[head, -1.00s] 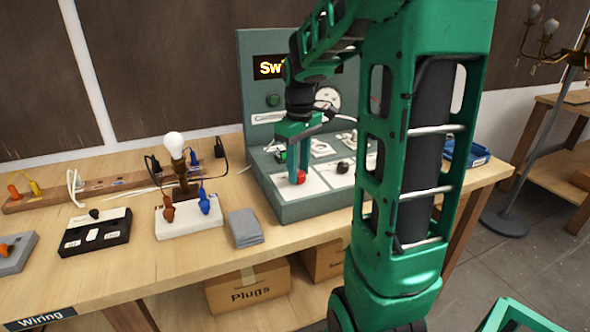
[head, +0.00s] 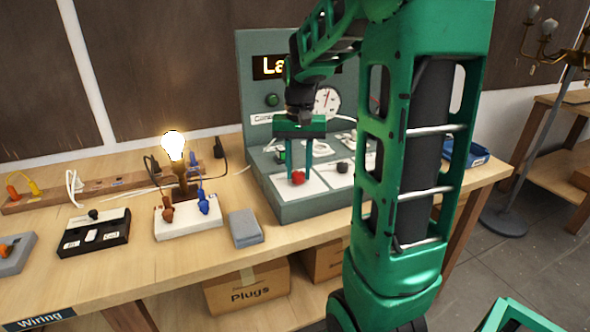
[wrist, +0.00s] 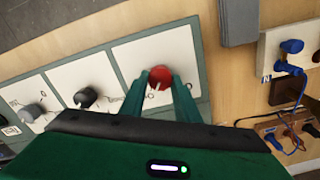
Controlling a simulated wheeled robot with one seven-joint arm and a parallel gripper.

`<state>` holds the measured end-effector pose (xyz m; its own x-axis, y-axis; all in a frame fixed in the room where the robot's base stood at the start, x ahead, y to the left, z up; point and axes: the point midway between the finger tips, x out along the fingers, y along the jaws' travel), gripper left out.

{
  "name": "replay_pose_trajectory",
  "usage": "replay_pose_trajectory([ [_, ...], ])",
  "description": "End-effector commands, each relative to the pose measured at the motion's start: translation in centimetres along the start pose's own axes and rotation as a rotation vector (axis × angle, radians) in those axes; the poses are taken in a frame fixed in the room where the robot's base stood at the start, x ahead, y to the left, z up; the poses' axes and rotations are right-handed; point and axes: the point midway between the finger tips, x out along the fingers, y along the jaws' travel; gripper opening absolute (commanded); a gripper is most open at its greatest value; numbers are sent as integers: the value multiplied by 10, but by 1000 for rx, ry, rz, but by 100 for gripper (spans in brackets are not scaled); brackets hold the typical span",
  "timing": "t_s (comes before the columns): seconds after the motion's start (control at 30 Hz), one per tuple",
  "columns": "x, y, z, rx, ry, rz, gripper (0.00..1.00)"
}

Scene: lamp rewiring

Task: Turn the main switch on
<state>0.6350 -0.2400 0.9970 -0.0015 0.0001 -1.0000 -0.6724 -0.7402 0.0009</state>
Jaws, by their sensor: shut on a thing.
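The main switch looks to be the red knob (head: 299,178) on the left white plate of the grey-green control console (head: 290,210). It also shows as a red knob with a pale pointer line in the wrist view (wrist: 160,77). My gripper (head: 299,177) points down, with its two green fingers closed on the sides of the red knob. In the wrist view the fingertips (wrist: 160,80) touch it left and right. The bulb (head: 173,145) on its brown lamp base is lit. The console's display (head: 270,66) is partly hidden by my arm; "La" shows.
A black knob (head: 342,167) sits beside the red one. A gauge (head: 327,100) stands on the upright panel. A white terminal block (head: 188,222) with orange and blue plugs and a grey block (head: 245,227) lie left of the console.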

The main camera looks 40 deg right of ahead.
Motion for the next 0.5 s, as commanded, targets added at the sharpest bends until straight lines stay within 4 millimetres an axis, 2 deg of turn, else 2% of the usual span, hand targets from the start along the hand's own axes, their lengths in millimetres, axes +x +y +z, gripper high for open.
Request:
replay_pose_trajectory([
  [0.2, -1, -2, 0, 93, 2, -3, 7],
  [0.5, -1, -3, 0, 145, 2, -3, 7],
])
